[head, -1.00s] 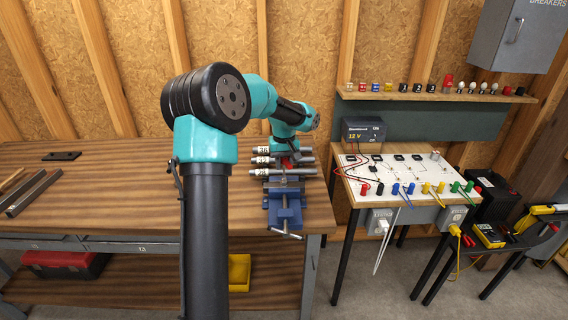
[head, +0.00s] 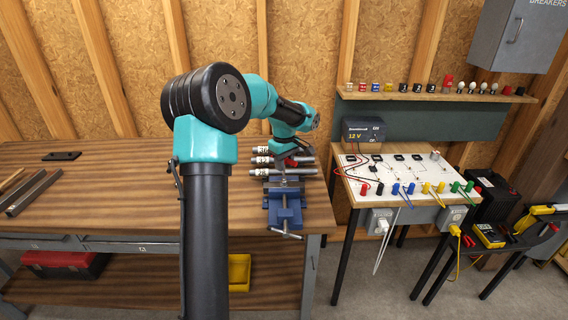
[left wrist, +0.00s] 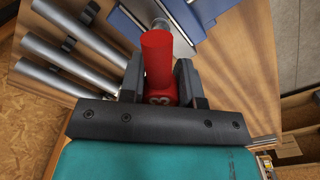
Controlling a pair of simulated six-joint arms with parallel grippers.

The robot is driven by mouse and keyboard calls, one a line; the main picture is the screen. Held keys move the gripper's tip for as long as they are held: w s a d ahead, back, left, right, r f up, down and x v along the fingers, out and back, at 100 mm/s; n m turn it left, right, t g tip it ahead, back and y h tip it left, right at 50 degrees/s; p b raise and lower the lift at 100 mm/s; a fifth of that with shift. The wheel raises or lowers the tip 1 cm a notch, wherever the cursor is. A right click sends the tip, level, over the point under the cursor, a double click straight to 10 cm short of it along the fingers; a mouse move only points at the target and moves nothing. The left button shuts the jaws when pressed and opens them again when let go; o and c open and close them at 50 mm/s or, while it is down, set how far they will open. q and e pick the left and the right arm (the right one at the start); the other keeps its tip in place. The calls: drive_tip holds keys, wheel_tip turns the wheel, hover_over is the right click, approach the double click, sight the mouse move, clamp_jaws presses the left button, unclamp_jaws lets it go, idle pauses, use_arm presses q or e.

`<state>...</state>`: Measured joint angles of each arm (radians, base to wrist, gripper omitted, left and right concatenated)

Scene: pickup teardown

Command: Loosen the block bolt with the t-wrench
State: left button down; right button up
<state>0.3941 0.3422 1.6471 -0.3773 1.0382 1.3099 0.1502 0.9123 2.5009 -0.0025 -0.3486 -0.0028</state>
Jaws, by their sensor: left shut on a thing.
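My left gripper (left wrist: 160,80) is shut on a red handle (left wrist: 158,55) with a pale numeral on it, between its two dark fingers. A grey metal rounded end (left wrist: 160,22) shows beyond the red part, against the blue vise (left wrist: 132,22). My right gripper is out of view.
Several labelled grey pipes (left wrist: 75,50) lie close beside the gripper. The wooden bench (head: 110,190) is mostly clear to the left, with metal bars (head: 33,193) and a dark plate (head: 61,156). A circuit board table (head: 405,185) stands to the right, across a gap.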

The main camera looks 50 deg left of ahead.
use_arm(q)
drive_tip(key=n, duration=0.1)
drive_tip(key=f+n, duration=0.1)
drive_tip(key=n, duration=0.1)
drive_tip(key=shift+d, duration=0.15)
drive_tip(key=shift+n, duration=0.3)
drive_tip(key=n, duration=0.3)
drive_tip(key=shift+s, duration=0.1)
drive_tip(key=shift+n, duration=2.3)
drive_tip(key=shift+f+n, duration=0.1)
drive_tip(key=shift+n, duration=1.1)
